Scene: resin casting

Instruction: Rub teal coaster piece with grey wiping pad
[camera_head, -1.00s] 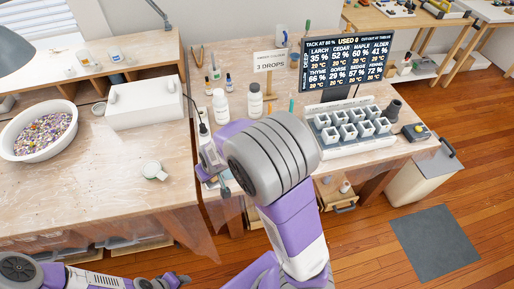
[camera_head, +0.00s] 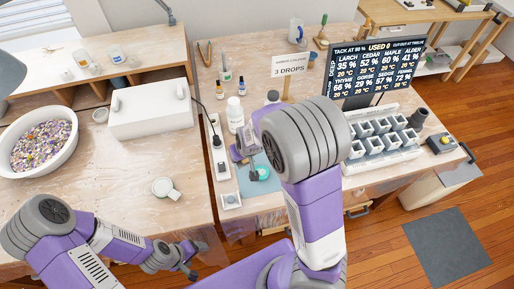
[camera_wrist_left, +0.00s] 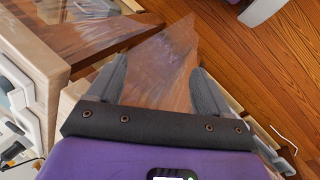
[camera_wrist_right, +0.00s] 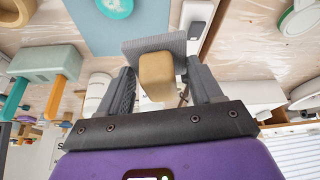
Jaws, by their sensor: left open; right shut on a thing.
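The teal coaster piece (camera_head: 262,173) lies on a blue mat (camera_head: 246,187) at the bench front. It also shows at the top of the right wrist view (camera_wrist_right: 115,7). My right gripper (camera_wrist_right: 160,84) is shut on the tan handle of the grey wiping pad (camera_wrist_right: 150,44). The pad is apart from the coaster in that view. In the head view my right arm hides most of this gripper and the pad. My left gripper (camera_head: 187,264) is open and empty in front of the bench's front edge; its spread fingers show in the left wrist view (camera_wrist_left: 165,88).
A white power strip (camera_head: 217,150) lies left of the mat. Bottles (camera_head: 235,114) and a sign (camera_head: 290,68) stand behind.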

